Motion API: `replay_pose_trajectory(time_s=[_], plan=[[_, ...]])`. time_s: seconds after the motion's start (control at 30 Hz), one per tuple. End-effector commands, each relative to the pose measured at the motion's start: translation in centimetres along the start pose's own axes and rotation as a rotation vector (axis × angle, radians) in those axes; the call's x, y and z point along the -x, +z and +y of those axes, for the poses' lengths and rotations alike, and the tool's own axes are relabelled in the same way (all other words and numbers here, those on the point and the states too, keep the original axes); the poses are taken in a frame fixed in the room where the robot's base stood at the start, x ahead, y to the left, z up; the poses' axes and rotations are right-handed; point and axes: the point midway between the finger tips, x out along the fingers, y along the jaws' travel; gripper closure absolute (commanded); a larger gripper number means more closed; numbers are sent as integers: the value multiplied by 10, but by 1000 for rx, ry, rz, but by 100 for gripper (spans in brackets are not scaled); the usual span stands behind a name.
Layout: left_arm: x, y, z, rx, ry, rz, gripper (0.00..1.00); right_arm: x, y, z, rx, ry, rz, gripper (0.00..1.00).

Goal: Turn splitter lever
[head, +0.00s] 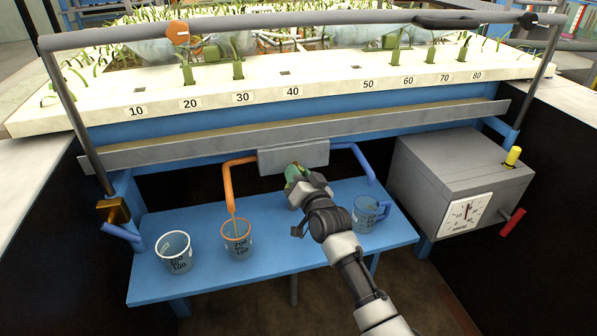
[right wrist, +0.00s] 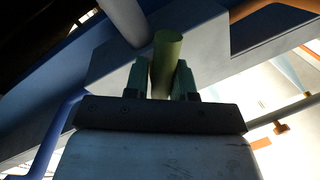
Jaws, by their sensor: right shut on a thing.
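The splitter is a grey box (head: 310,157) under the flume's front edge, with an orange pipe (head: 229,185) on its left and a blue pipe (head: 362,163) on its right. My right gripper (head: 294,176) is at the front of this box and hides most of the lever in the head view. In the right wrist view, the lever's olive-green round handle (right wrist: 166,62) stands between the two green fingers of my right gripper (right wrist: 162,80), which is shut on it. The lever's exact angle is hard to tell. My left gripper is in neither view.
On the blue bench (head: 285,268) stand a clear cup (head: 174,252), an orange-rimmed cup (head: 236,238) under the orange pipe and a blue-handled jug (head: 368,213) right of my arm. A grey box with a dial (head: 465,213) and red handle (head: 511,222) is at right.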

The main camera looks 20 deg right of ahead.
Motion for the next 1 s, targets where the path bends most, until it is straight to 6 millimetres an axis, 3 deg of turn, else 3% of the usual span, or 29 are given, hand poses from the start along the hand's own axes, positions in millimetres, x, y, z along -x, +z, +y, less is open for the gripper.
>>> replay_pose_trajectory(time_s=[0.7,0.73,0.8,0.83,1.0], plan=[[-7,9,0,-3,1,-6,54,-1,0,-4,-87,-6,16,99],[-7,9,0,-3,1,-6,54,-1,0,-4,-87,-6,16,70],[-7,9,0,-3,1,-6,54,-1,0,-4,-87,-5,16,60],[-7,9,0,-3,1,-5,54,-1,0,-3,-86,-5,17,55],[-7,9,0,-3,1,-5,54,0,0,-2,-84,-3,17,54]])
